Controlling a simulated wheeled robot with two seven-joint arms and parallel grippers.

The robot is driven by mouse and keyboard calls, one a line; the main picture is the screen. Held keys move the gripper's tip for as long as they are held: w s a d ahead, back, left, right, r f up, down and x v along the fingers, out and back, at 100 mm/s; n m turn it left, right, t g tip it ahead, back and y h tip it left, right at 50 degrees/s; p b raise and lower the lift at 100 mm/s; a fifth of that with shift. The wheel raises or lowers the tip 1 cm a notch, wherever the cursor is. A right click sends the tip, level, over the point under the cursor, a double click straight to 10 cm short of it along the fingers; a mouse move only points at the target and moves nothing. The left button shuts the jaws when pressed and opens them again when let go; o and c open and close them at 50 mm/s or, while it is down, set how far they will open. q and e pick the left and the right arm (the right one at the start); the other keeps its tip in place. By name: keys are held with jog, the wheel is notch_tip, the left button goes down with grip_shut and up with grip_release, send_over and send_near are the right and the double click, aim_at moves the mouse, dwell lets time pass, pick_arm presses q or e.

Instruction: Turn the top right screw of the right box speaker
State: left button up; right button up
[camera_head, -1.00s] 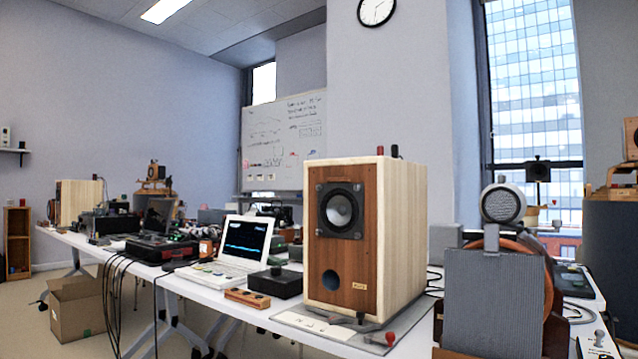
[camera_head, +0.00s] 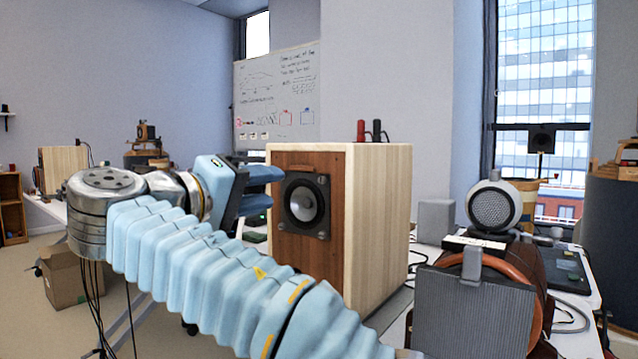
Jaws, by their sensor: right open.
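The right box speaker (camera_head: 384,215) stands on the table, with pale wood sides and a brown front panel. Its round driver (camera_head: 304,203) sits high on the front, with small screws at the corners of its mount. The top right screw (camera_head: 323,179) shows as a tiny spot, its detail too small to tell. My right gripper (camera_head: 266,187) is open and empty, pointing right just left of the driver, apart from the screw. My arm hides the speaker's lower front. My left gripper is not in view.
Another box speaker (camera_head: 62,166) stands far left. Red and black posts (camera_head: 368,131) rise from the right speaker's top. A grey finned device (camera_head: 470,315) and a round mesh-faced device (camera_head: 494,206) stand at the right. A cardboard box (camera_head: 66,283) is on the floor.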

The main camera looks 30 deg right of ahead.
aim_at(321, 180)
jog(key=x, duration=1.3)
jog(key=shift+w, duration=0.1)
grip_shut()
